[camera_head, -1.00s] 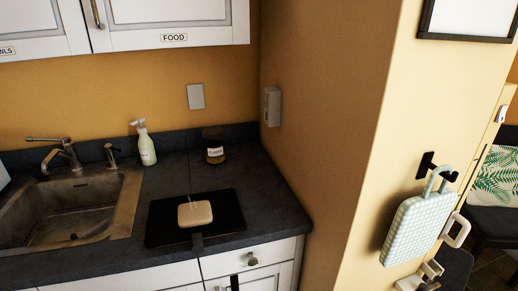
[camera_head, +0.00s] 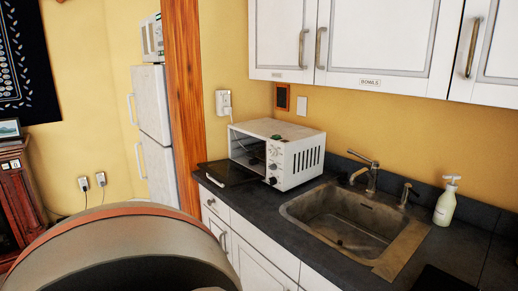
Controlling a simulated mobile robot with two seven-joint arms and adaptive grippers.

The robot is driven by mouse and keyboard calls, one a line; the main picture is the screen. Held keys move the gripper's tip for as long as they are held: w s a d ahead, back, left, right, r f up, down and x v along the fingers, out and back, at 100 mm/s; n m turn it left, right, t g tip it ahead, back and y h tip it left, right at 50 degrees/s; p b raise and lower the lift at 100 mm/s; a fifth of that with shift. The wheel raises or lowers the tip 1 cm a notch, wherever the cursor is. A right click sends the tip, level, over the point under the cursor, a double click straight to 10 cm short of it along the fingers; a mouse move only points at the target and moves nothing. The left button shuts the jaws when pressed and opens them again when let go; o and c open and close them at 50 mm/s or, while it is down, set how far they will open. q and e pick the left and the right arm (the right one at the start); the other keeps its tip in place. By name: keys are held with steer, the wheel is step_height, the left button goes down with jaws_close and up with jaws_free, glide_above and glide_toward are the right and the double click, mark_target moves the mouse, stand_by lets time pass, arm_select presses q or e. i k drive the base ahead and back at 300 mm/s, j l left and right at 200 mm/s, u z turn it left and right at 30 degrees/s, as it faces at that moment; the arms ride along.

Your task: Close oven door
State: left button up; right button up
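A white countertop oven (camera_head: 290,148) stands on the dark counter, left of the sink. Its door (camera_head: 226,172) is open, folded down flat toward the front left, with a light handle (camera_head: 215,180) at its outer edge. The oven's dark inside shows through the open front. Round knobs sit on the panel to the right of the opening. Neither of my grippers is in view.
A sink (camera_head: 345,222) with a tap is right of the oven, and a soap bottle (camera_head: 445,203) stands beyond it. White cabinets hang above. A large rounded grey and orange shape (camera_head: 120,240) fills the lower left foreground. A white fridge (camera_head: 155,145) stands behind an orange post.

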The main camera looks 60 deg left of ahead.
mark_target(224, 181)
steer(key=u, duration=1.9)
steer(key=i+j+z, duration=0.15)
steer(key=i+j, duration=0.45)
